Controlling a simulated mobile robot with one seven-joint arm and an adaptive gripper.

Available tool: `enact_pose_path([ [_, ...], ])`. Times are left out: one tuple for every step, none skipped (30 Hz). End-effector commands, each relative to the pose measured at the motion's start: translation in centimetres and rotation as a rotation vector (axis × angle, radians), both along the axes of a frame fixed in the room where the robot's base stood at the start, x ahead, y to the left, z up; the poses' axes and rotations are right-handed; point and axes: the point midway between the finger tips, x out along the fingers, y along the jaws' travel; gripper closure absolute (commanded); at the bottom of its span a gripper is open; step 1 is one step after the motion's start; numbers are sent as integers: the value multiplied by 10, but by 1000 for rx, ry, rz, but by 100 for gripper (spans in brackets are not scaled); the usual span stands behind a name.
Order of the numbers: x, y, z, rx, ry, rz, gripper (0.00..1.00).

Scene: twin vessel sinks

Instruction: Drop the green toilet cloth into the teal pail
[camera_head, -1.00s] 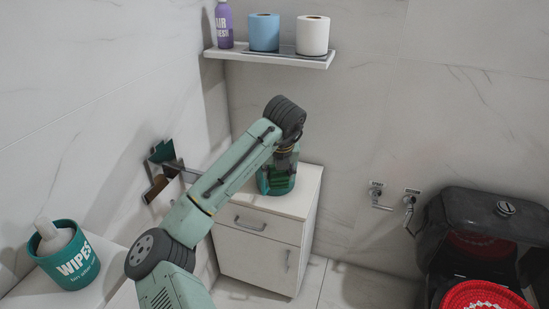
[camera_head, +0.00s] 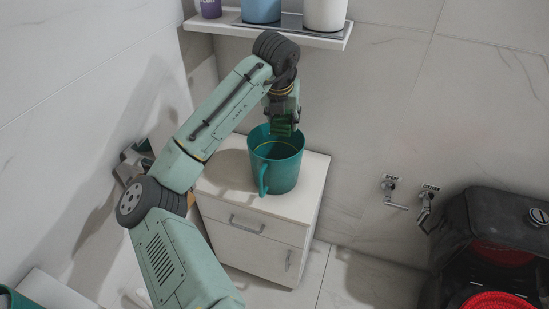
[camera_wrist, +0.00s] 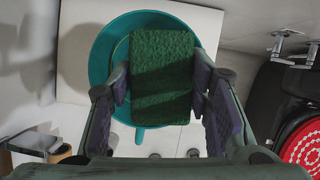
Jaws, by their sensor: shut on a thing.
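The teal pail (camera_head: 277,170) stands upright on the white cabinet, its handle facing the front left. My gripper (camera_head: 284,122) is above the pail's opening, pointing down, and is shut on the green cloth (camera_head: 284,129). In the wrist view the green cloth (camera_wrist: 160,75) is a textured, flat block between the two purple-padded fingers of my gripper (camera_wrist: 163,98). The rim of the teal pail (camera_wrist: 103,62) shows around and behind the cloth. The cloth hides most of the pail's inside. In the head view the cloth's lower end is near the rim's back edge.
The white cabinet (camera_head: 302,205) has free top space around the pail. Wall valves (camera_head: 392,192) and a black toilet (camera_head: 490,225) with red covers are at the right.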

Motion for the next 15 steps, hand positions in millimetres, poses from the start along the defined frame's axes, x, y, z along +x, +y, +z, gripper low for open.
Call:
enact_pose_path([
  [0,0,-7,0,0,0,77],
  [0,0,-9,0,0,0,77],
  [0,0,-14,0,0,1,77],
  [0,0,-17,0,0,1,77],
  [0,0,-20,0,0,1,77],
  [0,0,-25,0,0,1,77],
  [0,0,-29,0,0,1,77],
  [0,0,-33,0,0,1,77],
  [0,0,-38,0,0,1,77],
  [0,0,-42,0,0,1,77],
  [0,0,-45,1,0,1,77],
  [0,0,-49,1,1,1,77],
  [0,0,-52,1,1,1,77],
  [0,0,-54,1,0,1,77],
  [0,0,-55,1,0,0,77],
])
